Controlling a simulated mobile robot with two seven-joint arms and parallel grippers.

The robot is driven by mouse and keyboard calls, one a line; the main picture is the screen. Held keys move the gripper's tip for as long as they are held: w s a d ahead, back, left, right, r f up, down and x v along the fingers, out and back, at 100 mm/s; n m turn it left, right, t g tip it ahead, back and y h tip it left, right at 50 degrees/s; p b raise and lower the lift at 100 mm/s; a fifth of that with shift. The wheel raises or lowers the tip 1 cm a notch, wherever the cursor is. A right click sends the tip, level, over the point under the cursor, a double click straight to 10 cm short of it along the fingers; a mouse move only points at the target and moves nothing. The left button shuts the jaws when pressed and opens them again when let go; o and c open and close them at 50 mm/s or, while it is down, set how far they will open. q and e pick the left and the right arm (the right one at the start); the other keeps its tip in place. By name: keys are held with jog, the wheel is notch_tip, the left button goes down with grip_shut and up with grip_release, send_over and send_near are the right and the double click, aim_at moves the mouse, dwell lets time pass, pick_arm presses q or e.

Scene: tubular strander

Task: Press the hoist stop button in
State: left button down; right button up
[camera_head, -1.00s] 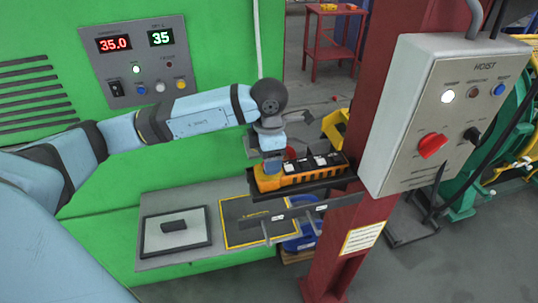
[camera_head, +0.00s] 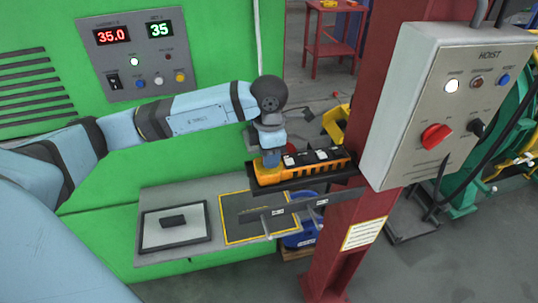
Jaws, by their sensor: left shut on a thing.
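The orange hoist pendant (camera_head: 305,174) lies on a dark shelf (camera_head: 326,184) fixed to the red post, with several black and white buttons on its top. My left gripper (camera_head: 271,160) points down at the pendant's left end. Its blue fingertips are low against that end and appear shut on the pendant. My right gripper is not in view.
A grey HOIST box (camera_head: 440,110) with a red knob (camera_head: 436,136) hangs on the red post (camera_head: 372,185), right of the pendant. A green machine panel (camera_head: 139,59) stands behind my left arm. A grey table (camera_head: 201,239) holds a tray (camera_head: 176,228) below.

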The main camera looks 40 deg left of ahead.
pick_arm(q)
jog(key=shift+f, duration=0.15)
jog(key=c, duration=0.7)
grip_release()
jog(key=shift+f, duration=0.1)
jog(key=shift+w, duration=0.1)
jog(key=shift+r, duration=0.6)
notch_tip(320, 180, up, 13)
jog(key=b, duration=0.1)
jog(key=shift+f+b, duration=0.15)
jog(key=shift+b, duration=0.25)
